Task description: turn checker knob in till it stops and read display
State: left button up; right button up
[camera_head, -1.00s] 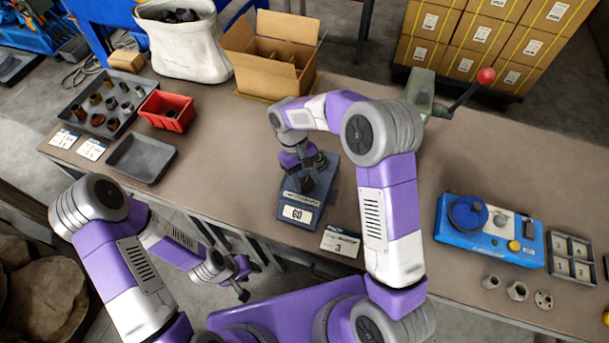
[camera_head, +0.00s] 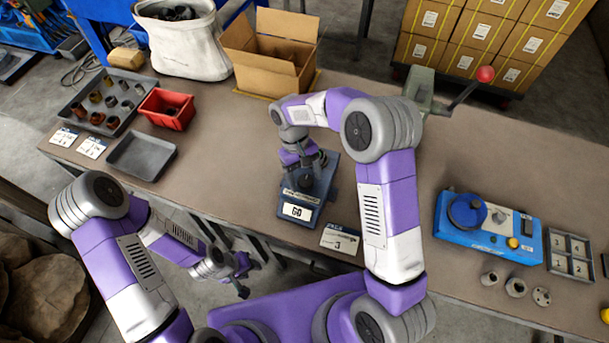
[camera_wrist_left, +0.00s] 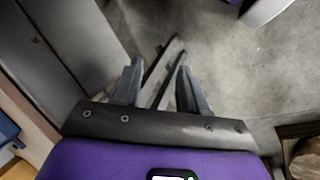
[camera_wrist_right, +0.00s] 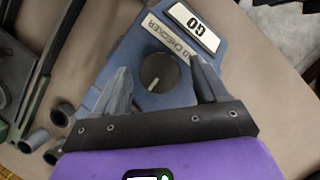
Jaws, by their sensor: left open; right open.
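The blue checker (camera_head: 313,205) stands on the bench near its front edge. Its lit display (camera_head: 297,212) reads GO; the display also shows upside down in the right wrist view (camera_wrist_right: 193,27). The round dark knob (camera_head: 305,182) shows on top, and in the right wrist view the knob (camera_wrist_right: 160,72) has a pale pointer line. My right gripper (camera_head: 308,166) is open above the checker, its fingers on either side of the knob in its wrist view, apparently clear of it. My left gripper (camera_head: 247,279) is open and empty, low in front of the bench; its wrist view shows floor between the fingers.
A FACE card (camera_head: 341,239) lies right of the checker. A blue device (camera_head: 488,232) and a grey sectioned tray (camera_head: 571,253) stand further right. A red bin (camera_head: 168,109) and grey tray (camera_head: 141,155) are left. Short metal tubes (camera_wrist_right: 62,115) lie behind the checker.

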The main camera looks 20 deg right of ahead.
jog(key=p+v, duration=0.1)
jog(key=v, duration=0.6)
jog(key=shift+r+p, duration=0.25)
jog(key=shift+p, duration=0.15)
jog(key=shift+w, duration=0.15)
